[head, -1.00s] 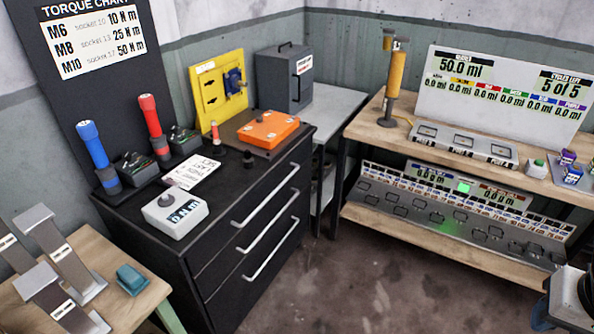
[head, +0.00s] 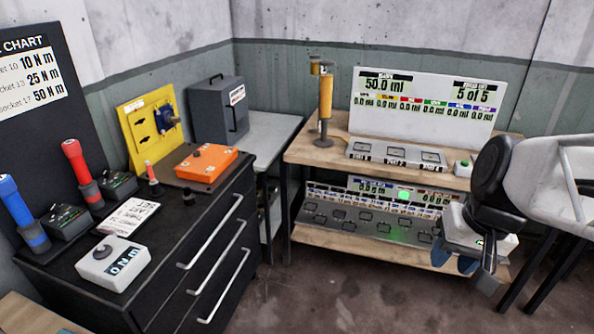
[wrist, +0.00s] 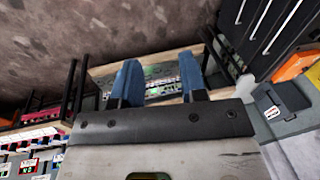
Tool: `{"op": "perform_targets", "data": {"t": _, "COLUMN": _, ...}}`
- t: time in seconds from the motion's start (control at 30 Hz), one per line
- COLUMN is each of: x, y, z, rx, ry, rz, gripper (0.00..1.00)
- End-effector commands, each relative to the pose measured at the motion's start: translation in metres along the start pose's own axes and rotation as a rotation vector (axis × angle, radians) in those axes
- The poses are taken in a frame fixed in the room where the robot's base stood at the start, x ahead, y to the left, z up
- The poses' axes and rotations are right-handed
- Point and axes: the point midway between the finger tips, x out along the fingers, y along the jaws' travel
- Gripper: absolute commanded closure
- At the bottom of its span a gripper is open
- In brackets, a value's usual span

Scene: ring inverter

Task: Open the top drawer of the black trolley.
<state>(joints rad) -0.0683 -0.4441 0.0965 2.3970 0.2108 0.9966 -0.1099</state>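The black trolley (head: 200,245) stands at the left in the head view, with silver bar handles on its front. The handle of the top drawer (head: 212,232) runs just below the worktop, and the drawers look shut. The trolley front also shows in the wrist view (wrist: 262,40), upside down at the upper right. My gripper (head: 458,265) is far to the right of the trolley, in front of the wooden shelf unit. Its two blue fingers are apart with nothing between them in the wrist view (wrist: 160,84). It touches no handle.
On the trolley stand an orange block (head: 206,163), a white dial box (head: 113,263) and red and blue tools. A wooden shelf unit (head: 300,157) with panels stands at the back. A grey table (head: 268,132) fills the corner. Floor (head: 300,300) between trolley and gripper is clear.

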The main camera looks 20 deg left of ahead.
Motion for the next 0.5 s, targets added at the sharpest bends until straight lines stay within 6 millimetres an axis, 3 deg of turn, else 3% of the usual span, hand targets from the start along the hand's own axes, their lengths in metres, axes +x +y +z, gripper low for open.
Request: {"op": "perform_targets", "data": {"t": 0.5, "x": 0.034, "y": -0.070, "z": -0.092, "rx": -0.066, "ry": -0.131, "rz": -0.211, "gripper": 0.61}}
